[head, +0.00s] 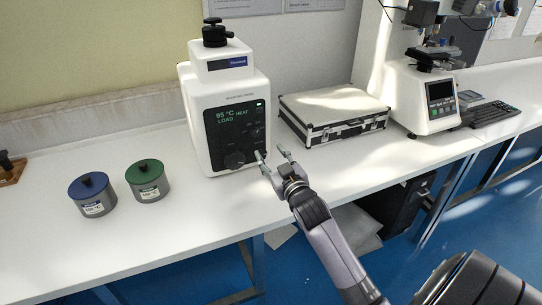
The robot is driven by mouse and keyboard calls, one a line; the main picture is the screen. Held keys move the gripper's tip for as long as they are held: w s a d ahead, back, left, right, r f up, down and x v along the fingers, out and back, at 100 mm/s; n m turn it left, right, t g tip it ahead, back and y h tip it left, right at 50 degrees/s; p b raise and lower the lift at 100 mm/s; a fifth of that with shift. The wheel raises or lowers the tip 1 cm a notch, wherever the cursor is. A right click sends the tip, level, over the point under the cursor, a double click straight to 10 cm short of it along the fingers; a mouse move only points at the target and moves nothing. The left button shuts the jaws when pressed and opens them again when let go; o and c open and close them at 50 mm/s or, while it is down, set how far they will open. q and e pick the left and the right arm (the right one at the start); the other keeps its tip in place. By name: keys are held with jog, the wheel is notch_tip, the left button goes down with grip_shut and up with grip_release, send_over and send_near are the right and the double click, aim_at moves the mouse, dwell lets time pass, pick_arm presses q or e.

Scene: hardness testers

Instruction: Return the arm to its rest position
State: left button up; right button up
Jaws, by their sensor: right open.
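My right gripper (271,161) is open and empty, with its arm reaching up from the lower right. Its fingertips are close to the lower right of the front panel on the white mounting press (195,107). I cannot tell whether a fingertip touches the panel. The press display reads 95 °C, HEAT and LOAD. A black knob (214,33) tops the press. My left gripper is not in view.
A blue-lidded pot (92,195) and a green-lidded pot (148,181) stand left of the press. A silver case (333,112) lies right of it. A white tester (424,95) and a keyboard (490,113) are farther right. The bench's front left (60,260) is clear.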

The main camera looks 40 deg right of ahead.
jog(key=s+a+f+g+y, duration=0.3)
jog(key=s+a+f+g, duration=0.3)
jog(key=s+a+f, duration=0.6)
jog(key=s+a+f+n+g+y, duration=0.1)
jog(key=s+a+f+g, duration=0.25)
jog(key=s, duration=0.65)
jog(key=s+a+f+n+g+y, duration=0.1)
jog(key=s+a+f+g, duration=0.25)
jog(key=s, duration=0.65)
notch_tip(320, 180, down, 28)
jog(key=s+g, duration=0.2)
jog(key=s+d+f+g, duration=0.1)
jog(key=s+d+f, duration=0.1)
jog(key=s+f, duration=1.2)
jog(key=shift+s+d+h, duration=0.15)
jog(key=shift+s+h, duration=0.15)
jog(key=shift+s, duration=0.75)
